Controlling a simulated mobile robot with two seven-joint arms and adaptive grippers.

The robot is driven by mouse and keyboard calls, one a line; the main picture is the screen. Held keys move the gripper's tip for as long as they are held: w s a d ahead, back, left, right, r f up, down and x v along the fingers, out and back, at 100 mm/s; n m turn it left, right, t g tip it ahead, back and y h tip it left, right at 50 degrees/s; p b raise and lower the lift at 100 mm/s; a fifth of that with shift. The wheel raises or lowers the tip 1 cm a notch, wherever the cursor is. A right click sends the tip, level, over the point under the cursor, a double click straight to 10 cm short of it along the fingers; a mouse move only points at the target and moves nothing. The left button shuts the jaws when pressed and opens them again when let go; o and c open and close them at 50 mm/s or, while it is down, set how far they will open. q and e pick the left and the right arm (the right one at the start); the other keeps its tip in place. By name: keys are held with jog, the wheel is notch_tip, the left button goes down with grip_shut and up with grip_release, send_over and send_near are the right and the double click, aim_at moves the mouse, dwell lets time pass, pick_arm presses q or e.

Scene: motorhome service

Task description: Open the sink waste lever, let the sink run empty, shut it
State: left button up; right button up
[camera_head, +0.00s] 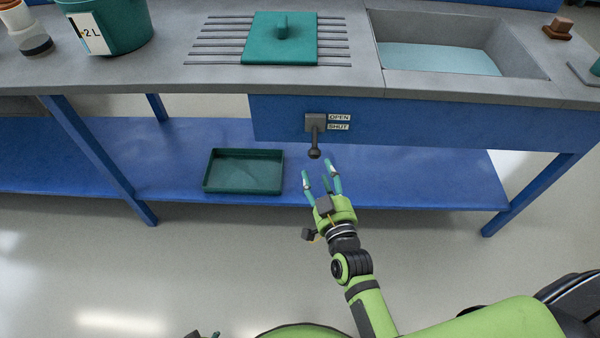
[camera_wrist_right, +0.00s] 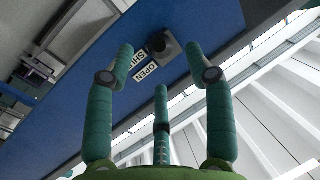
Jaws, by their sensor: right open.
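The sink waste lever (camera_head: 315,136) is dark with a ball end, on a grey mount on the blue front panel. It hangs straight down beside the OPEN label (camera_head: 339,117) and the SHUT label (camera_head: 338,126) below it. It shows between my fingers in the right wrist view (camera_wrist_right: 160,44). My right gripper (camera_head: 319,171) is open and empty just below the ball end, apart from it in the head view; it also fills the wrist view (camera_wrist_right: 161,66). The sink (camera_head: 525,66) holds pale blue water (camera_head: 440,59). A small tip at the bottom edge may be my left gripper (camera_head: 213,335).
A green tray (camera_head: 243,188) stands on the blue lower shelf (camera_head: 420,186). On the grey worktop (camera_head: 160,75) are a green lidded cover (camera_head: 265,52), a green bucket (camera_head: 125,28) and a jar (camera_head: 32,38). Table legs (camera_head: 100,160) stand left. The floor in front is clear.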

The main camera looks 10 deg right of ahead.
aim_at(316, 158)
jog(key=shift+w+d+r, duration=0.1)
jog(key=shift+w+r, duration=0.1)
jog(key=shift+r, duration=0.1)
jog(key=w, duration=0.6)
jog(key=shift+w+d+b, duration=0.1)
jog(key=shift+w+b, duration=0.3)
jog(key=shift+s, duration=0.1)
grip_shut()
jog(key=shift+f, duration=0.1)
